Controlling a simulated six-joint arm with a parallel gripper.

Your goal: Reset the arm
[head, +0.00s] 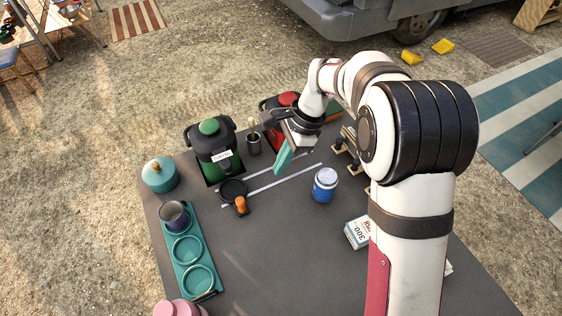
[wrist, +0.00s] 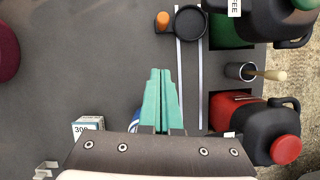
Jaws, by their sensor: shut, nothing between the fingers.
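My gripper (head: 283,161) has teal fingers and hangs above the dark table (head: 270,255), near its back edge. The fingers are pressed together with nothing between them, as the wrist view also shows (wrist: 159,85). My white arm reaches in from the right side of the head view and hides part of the table's right side. In the head view the gripper is in front of the red-lidded jug (head: 287,99) and up and to the left of the blue jar (head: 325,184). In the wrist view the fingers partly cover that jar.
A green-lidded jug (head: 214,150), a cup with a stick (head: 253,143) and a black round item with an orange handle (head: 233,190) stand nearby. A teal tray (head: 187,275) holds a mug (head: 174,216). A white box (head: 357,232) lies beside my arm. The table's front middle is clear.

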